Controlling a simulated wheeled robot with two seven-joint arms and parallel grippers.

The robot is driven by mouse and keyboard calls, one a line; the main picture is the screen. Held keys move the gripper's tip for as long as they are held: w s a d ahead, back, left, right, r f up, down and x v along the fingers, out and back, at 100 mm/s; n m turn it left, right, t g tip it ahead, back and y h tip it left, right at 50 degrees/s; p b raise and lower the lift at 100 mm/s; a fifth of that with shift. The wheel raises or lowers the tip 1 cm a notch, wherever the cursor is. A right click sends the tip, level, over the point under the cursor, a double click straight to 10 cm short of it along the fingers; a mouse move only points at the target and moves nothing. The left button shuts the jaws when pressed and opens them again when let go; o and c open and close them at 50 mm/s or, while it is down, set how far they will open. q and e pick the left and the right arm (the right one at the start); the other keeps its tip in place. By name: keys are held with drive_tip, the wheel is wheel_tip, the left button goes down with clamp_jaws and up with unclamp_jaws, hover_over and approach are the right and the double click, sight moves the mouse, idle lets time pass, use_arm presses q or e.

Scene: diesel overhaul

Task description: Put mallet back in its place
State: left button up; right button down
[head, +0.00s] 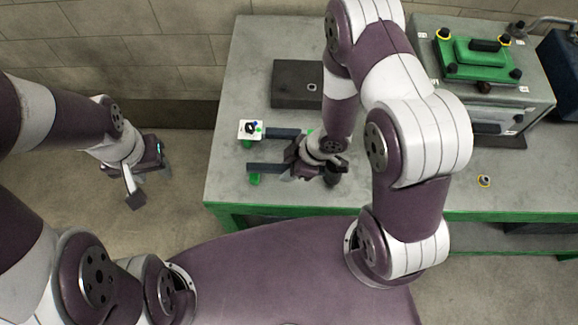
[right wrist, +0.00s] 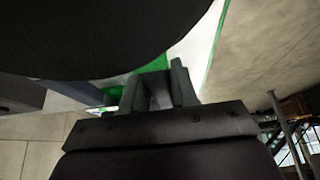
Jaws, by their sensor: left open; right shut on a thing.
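My right gripper (head: 301,168) is low over the left part of the grey bench, beside two dark bars. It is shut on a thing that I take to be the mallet. A dark rounded end, probably the mallet's head (head: 332,176), shows just right of the gripper. In the right wrist view a large black rounded shape (right wrist: 105,38), likely the same head, fills the top, close to the fingers (right wrist: 160,88). The handle is mostly hidden. My left gripper (head: 150,184) is open and empty over the floor, left of the bench.
Two dark bars (head: 264,168) with green ends lie near a white picture card (head: 249,130) on the bench (head: 232,185). A dark flat plate (head: 296,86) lies behind. A green-topped machine (head: 478,58) stands at back right.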

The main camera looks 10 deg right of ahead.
drive_tip(key=shift+f+b, duration=0.75)
drive_tip(key=shift+f, duration=0.3)
drive_tip(key=c, duration=0.8)
unclamp_jaws()
drive_tip(key=shift+d+r, duration=0.1)
drive_tip(key=shift+r, duration=0.05)
